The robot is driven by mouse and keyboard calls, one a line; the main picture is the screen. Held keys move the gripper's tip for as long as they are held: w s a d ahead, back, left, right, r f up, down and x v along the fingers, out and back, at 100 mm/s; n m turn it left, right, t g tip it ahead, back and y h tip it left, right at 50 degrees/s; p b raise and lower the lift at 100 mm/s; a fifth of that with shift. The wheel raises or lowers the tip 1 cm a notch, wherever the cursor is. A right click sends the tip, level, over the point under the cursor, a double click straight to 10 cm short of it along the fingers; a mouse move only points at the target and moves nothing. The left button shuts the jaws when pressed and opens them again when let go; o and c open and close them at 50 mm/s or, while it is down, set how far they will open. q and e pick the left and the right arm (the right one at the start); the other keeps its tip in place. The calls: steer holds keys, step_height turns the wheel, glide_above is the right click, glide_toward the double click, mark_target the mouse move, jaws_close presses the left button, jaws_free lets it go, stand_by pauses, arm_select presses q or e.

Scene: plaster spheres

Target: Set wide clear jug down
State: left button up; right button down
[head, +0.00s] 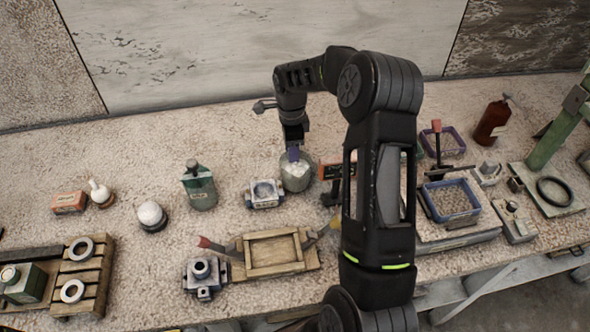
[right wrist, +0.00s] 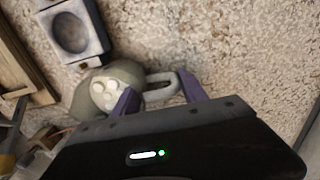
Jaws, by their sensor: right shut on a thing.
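The wide clear jug (head: 297,176) is at the middle of the table in the head view, with several white plaster spheres inside it. The right wrist view shows the jug (right wrist: 80,103) with its pale handle (right wrist: 162,78) between the purple fingers. My right gripper (head: 293,154) points down over the jug and is shut on its handle; the fingers also show in the right wrist view (right wrist: 158,92). The jug looks about upright and close to the tabletop. I cannot tell whether its base touches. My left gripper is out of view.
A metal block with a round recess (head: 264,195) stands just left of the jug. A blue bin (head: 452,213) is at right. The table behind the jug is mostly clear.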

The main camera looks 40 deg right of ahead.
steer(key=shift+r, duration=0.1)
step_height(320, 180, up, 9)
steer(key=p, duration=0.4)
steer(key=shift+r+p, duration=0.15)
steer(key=shift+p, duration=0.15)
steer(key=shift+r, duration=0.3)
stand_by(0.3)
